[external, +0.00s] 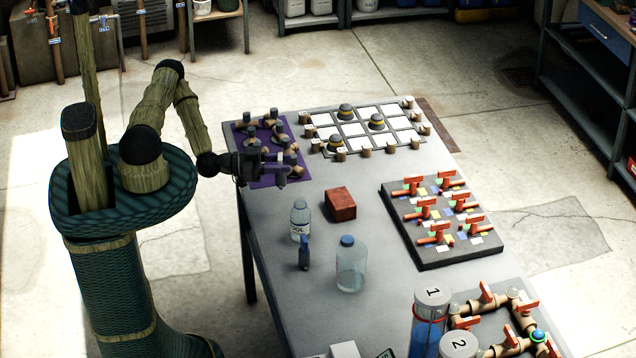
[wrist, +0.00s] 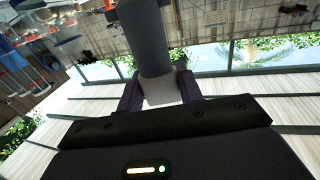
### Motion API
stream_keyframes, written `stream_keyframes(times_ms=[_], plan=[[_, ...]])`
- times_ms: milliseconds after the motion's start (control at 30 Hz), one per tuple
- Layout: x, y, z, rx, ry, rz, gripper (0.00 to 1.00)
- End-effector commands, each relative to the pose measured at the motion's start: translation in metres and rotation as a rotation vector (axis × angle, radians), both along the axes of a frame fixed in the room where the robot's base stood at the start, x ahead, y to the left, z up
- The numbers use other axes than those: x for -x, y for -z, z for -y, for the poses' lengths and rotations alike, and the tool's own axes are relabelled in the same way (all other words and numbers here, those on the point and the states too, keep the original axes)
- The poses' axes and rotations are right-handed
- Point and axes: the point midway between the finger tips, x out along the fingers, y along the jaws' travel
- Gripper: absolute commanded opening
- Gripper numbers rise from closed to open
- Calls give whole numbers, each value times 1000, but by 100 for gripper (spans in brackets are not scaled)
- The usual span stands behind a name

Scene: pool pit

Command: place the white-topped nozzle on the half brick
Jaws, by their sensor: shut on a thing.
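My gripper (external: 277,171) is at the near edge of the purple mat, left of and farther back than the half brick. In the wrist view its purple fingers (wrist: 160,92) are shut on a nozzle (wrist: 146,40). That nozzle shows a dark grey cylinder and a pale, whitish part between the fingers. In the external view the gripper mostly hides it. The red-brown half brick (external: 340,205) lies on the grey table, its top bare, apart from the gripper.
Several dark-capped nozzles stand on the purple mat (external: 240,137). A labelled bottle (external: 299,222), a blue-dark spray item (external: 304,254) and a blue-capped jar (external: 350,268) stand in front of the brick. A red-valve board (external: 432,262) lies right. A white grid (external: 352,130) lies behind.

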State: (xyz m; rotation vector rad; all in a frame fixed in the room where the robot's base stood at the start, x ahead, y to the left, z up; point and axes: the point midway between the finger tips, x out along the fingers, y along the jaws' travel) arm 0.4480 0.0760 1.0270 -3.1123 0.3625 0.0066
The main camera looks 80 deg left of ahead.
Motion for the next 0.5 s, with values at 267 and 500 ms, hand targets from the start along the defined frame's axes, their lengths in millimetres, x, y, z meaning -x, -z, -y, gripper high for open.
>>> stream_keyframes(times_ms=[267, 500], plan=[[-87, -3, 7, -40, 92, -1, 13], [-155, -43, 33, -10, 150, 5, 13]])
